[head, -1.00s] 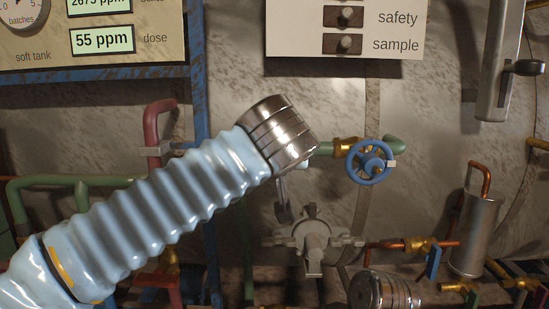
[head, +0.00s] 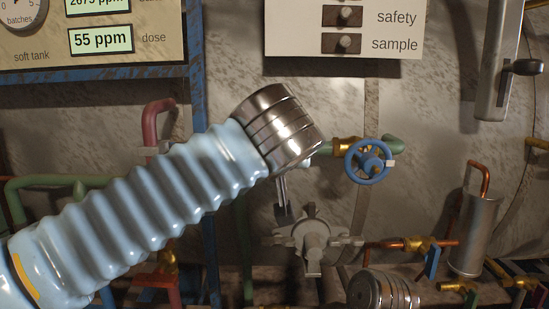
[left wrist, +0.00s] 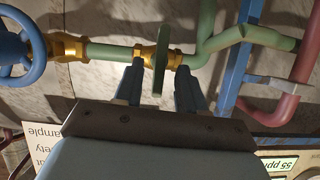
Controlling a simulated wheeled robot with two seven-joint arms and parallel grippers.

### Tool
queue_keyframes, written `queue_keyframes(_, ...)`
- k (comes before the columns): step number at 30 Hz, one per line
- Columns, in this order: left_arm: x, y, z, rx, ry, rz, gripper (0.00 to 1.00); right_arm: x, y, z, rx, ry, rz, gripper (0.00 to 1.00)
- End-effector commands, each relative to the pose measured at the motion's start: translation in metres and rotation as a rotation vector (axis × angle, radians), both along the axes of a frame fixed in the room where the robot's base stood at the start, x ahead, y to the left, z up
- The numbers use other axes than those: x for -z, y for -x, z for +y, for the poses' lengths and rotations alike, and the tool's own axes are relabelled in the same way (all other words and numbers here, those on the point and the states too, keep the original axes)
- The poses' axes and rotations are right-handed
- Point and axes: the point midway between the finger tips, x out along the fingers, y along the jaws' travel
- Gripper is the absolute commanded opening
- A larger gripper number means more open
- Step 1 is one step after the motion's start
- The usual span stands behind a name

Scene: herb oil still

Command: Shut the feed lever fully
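The feed lever (left wrist: 161,60) seems to be the narrow green handle on a brass valve (left wrist: 146,55) in the left wrist view. It looks edge-on and stands across the line of the green pipe. My left gripper (left wrist: 160,78) is open, with one finger on each side of the lever and a visible gap to both. I cannot tell how deep the lever sits between the fingers. In the head view my left wrist cuff (head: 280,130) hides the lever and most of the gripper. No right gripper fingers can be made out.
A blue handwheel (head: 368,162) is on the same green pipe, right of my cuff. A grey flanged fitting (head: 313,238) is below the cuff. A blue upright (left wrist: 236,55) and a red pipe (left wrist: 295,95) are close by in the left wrist view.

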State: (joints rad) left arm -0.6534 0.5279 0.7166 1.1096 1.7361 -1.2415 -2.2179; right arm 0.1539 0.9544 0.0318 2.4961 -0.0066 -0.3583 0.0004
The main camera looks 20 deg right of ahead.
Motion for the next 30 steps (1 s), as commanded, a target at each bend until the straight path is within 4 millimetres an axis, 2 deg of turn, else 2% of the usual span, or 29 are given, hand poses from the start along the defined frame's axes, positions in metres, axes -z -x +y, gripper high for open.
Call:
queue_keyframes(6, -0.022, 0.050, 0.013, 0.003, 0.000, -0.003, 0.40, 0.000, 0.000, 0.000, 0.000, 0.000, 0.000, 0.26)
queue_keyframes(13, -0.037, 0.087, 0.023, 0.001, 0.000, -0.001, 0.40, 0.000, 0.000, 0.000, 0.000, 0.000, 0.000, 0.26)
queue_keyframes(18, -0.040, 0.096, 0.025, 0.002, -0.002, 0.001, 0.40, 0.000, 0.000, 0.000, 0.000, 0.000, 0.000, 0.26)
queue_keyframes(30, -0.041, 0.096, 0.025, 0.001, -0.001, 0.001, 0.40, 0.000, 0.000, 0.000, 0.000, 0.000, 0.000, 0.26)
